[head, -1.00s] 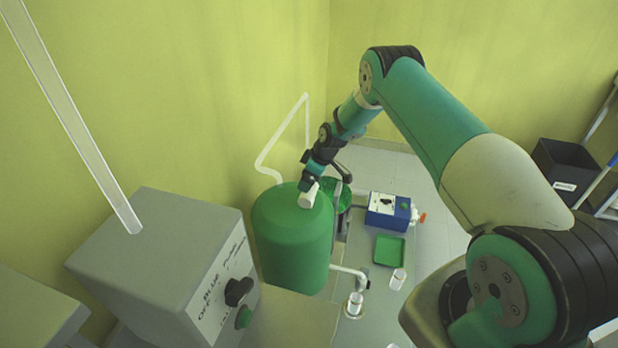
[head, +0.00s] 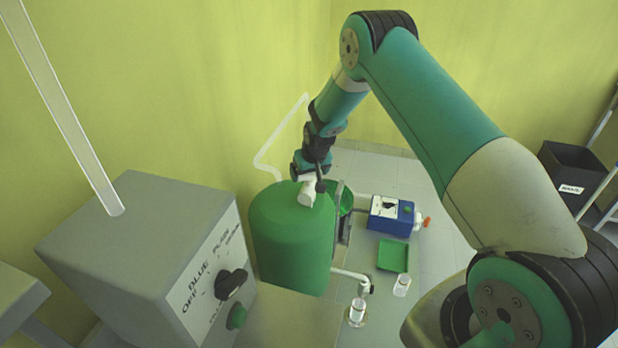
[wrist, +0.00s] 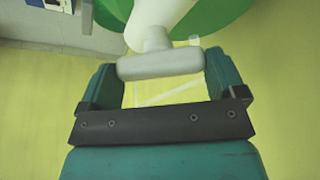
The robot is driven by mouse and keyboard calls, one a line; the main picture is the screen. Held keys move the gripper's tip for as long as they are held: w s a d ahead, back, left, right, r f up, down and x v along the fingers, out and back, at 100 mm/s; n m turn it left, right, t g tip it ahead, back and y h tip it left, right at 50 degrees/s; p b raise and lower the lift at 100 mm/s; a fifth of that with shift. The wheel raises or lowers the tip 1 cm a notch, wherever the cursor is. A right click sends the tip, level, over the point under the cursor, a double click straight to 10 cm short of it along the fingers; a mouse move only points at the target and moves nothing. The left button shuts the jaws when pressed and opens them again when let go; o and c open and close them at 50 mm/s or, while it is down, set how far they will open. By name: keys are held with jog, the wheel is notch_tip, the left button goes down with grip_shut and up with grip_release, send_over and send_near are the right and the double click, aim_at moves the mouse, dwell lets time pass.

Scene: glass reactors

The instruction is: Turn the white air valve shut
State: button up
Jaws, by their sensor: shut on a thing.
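The white air valve (head: 308,188) sits on top of the green tank (head: 290,240). In the wrist view the valve's pale T-shaped handle (wrist: 161,64) lies crosswise between my two teal fingers, with its stem running up toward the green tank top (wrist: 208,18). My gripper (wrist: 162,70) is shut on the handle, one finger at each end of it. In the head view my gripper (head: 309,180) comes down onto the valve from above and hides part of it.
A grey box (head: 150,250) with a black knob and a green button stands at the front left. A blue-and-white device (head: 391,214), a green tray (head: 393,254) and small glass vessels (head: 357,312) are right of the tank. A black bin (head: 570,172) is far right.

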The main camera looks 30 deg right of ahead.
jog(key=m+b, duration=0.1)
jog(key=m+h+b, duration=0.1)
jog(key=m, duration=0.1)
jog(key=shift+a+f+m, duration=0.1)
jog(key=shift+f+m, duration=0.05)
jog(key=shift+m, duration=0.15)
jog(key=shift+m+g+h+b, duration=0.7)
jog(key=shift+m+b, duration=0.5)
jog(key=shift+m, duration=0.7)
jog(key=shift+r, duration=0.2)
jog(key=o, duration=0.6)
jog(key=shift+o, duration=0.2)
jog(key=shift+r, duration=0.1)
jog(key=b+v, duration=0.2)
jog(key=v, duration=1.5)
jog(key=shift+a, duration=0.25)
